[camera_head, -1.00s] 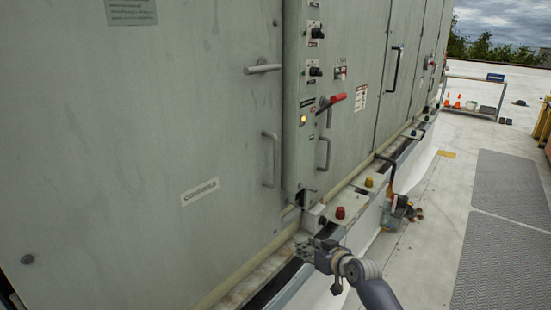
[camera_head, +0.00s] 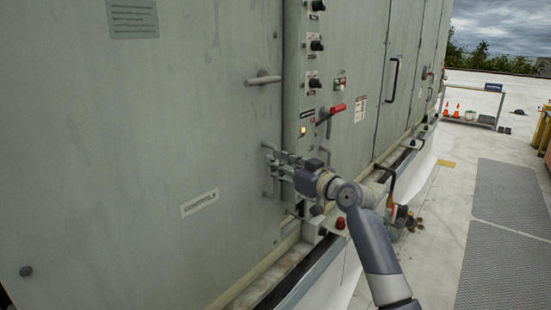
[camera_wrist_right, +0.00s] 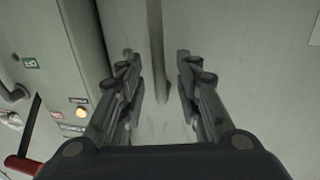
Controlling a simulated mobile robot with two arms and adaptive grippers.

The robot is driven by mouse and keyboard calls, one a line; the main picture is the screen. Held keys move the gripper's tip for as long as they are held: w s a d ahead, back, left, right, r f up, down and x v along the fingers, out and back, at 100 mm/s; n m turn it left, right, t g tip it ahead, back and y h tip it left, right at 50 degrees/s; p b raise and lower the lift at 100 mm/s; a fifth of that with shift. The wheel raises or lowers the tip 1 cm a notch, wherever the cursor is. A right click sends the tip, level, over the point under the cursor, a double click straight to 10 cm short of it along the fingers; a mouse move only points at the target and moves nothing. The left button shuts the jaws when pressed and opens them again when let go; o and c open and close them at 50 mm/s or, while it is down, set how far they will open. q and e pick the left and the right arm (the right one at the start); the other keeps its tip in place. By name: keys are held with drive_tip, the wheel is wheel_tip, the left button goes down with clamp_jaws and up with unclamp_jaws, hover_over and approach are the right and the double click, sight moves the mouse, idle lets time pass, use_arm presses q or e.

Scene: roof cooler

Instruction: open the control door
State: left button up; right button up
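The control door (camera_head: 150,120) is a large grey-green panel with a label plate reading CONTROLS (camera_head: 199,203); it looks closed. Its vertical bar handle (camera_head: 268,188) is partly hidden by my right gripper (camera_head: 270,162). In the right wrist view the handle (camera_wrist_right: 156,45) runs down between the two fingers of my right gripper (camera_wrist_right: 155,60). The fingers are apart, with a visible gap on each side of the bar. A grey lever (camera_head: 263,79) sticks out of the door above the handle, close to horizontal. My left gripper is not in view.
Right of the door, a narrow control column (camera_head: 300,100) carries switches and a lit amber lamp (camera_head: 303,132). A red-handled lever (camera_head: 334,109) sits beside it. A red knob (camera_head: 340,223) stands on the ledge below. The walkway (camera_head: 500,240) at right is clear.

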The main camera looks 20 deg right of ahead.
drive_tip(key=shift+x, duration=1.35)
clamp_jaws()
drive_tip(key=shift+s+p, duration=0.1)
drive_tip(key=shift+p, duration=0.2)
